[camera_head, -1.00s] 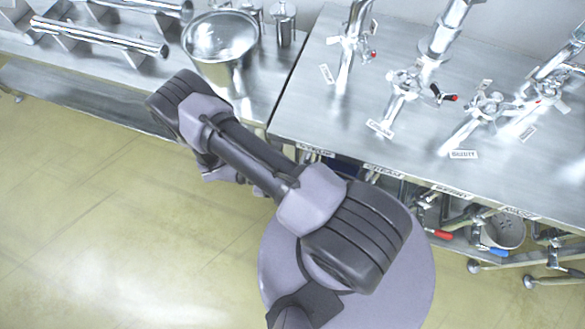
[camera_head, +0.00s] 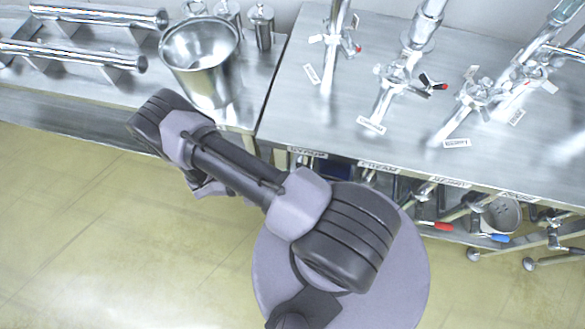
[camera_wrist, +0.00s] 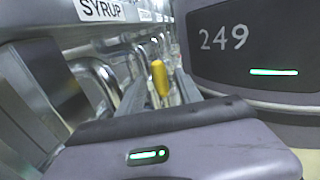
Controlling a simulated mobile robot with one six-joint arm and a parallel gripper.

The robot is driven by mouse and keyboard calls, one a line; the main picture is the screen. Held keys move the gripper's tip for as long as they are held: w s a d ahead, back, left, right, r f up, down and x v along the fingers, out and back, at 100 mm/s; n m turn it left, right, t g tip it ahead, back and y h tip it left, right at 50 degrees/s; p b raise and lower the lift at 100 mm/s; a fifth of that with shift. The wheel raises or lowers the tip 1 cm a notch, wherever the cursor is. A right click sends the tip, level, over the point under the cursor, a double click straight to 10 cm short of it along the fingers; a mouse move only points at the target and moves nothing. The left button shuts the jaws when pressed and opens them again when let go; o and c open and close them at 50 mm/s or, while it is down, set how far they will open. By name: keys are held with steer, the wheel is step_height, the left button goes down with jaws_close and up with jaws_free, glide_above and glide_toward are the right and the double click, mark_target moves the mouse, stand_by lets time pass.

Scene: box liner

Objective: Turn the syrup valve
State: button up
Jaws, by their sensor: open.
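In the wrist view a yellow valve handle (camera_wrist: 160,78) stands below and to the right of that label, ahead of my gripper (camera_wrist: 157,95). My gripper is open, its fingers pointing toward the handle, which appears between them. I cannot tell how close they are or whether they touch. In the head view my arm hides the gripper, and the syrup valve is not clearly seen.
Red (camera_head: 436,226) and blue (camera_head: 492,237) valve handles and pipes sit under the counter (camera_head: 300,105), to the right. Taps and pipes stand on the counter. A metal pot (camera_head: 200,62) stands on the lower bench at left. The floor (camera_head: 90,230) at lower left is clear.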

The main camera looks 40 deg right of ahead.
stand_by(0.4)
steer(key=b+v, duration=0.5)
steer(key=v, duration=1.2)
steer(key=shift+a, duration=0.15)
steer(key=shift+w+r, duration=0.1)
steer(key=shift+w, duration=0.05)
